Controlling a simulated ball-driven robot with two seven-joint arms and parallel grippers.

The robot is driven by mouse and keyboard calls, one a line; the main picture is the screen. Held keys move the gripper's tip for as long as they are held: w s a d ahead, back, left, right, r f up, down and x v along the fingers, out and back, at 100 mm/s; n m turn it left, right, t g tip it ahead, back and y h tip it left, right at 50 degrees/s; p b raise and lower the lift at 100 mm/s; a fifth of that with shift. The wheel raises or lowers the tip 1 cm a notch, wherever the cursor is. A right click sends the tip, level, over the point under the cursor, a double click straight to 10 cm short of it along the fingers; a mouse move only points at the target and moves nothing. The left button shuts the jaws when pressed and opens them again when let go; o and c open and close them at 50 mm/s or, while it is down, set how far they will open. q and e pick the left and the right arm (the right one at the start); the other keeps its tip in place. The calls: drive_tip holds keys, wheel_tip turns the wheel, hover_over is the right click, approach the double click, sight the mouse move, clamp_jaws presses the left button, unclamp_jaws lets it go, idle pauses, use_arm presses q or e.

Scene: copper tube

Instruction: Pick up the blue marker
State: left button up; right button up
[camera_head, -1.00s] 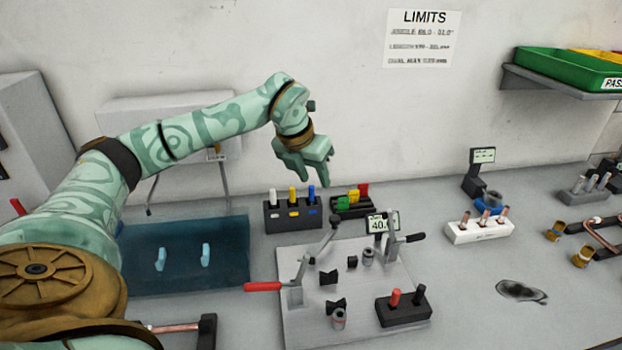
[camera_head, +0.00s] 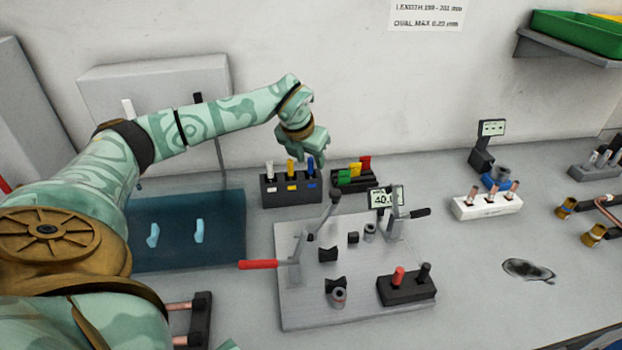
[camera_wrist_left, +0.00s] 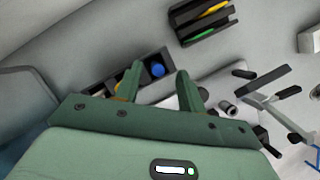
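The blue marker (camera_head: 311,166) stands upright in the right slot of a black holder (camera_head: 291,191), beside a yellow and a white marker. In the left wrist view the blue marker's top (camera_wrist_left: 157,70) shows between my gripper's fingers, beyond their tips. My left gripper (camera_head: 306,158) is over the holder, pointing down, close to the blue marker. In the left wrist view my left gripper (camera_wrist_left: 160,72) is open, its two green fingers apart with nothing seen held. My right gripper is not in view.
A black rack (camera_head: 353,178) with green, yellow and red items stands just right of the holder. A metal fixture plate (camera_head: 300,308) with a red-handled clamp (camera_head: 258,265) lies in front. A blue mat (camera_head: 180,258) lies to the left.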

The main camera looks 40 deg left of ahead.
sight(309, 165)
use_arm(q)
drive_tip(key=x, duration=0.3)
drive_tip(key=shift+a+f+b, duration=0.15)
drive_tip(key=shift+f+b, duration=0.15)
drive_tip(key=shift+f, duration=0.1)
drive_tip(key=shift+s, duration=0.1)
clamp_jaws()
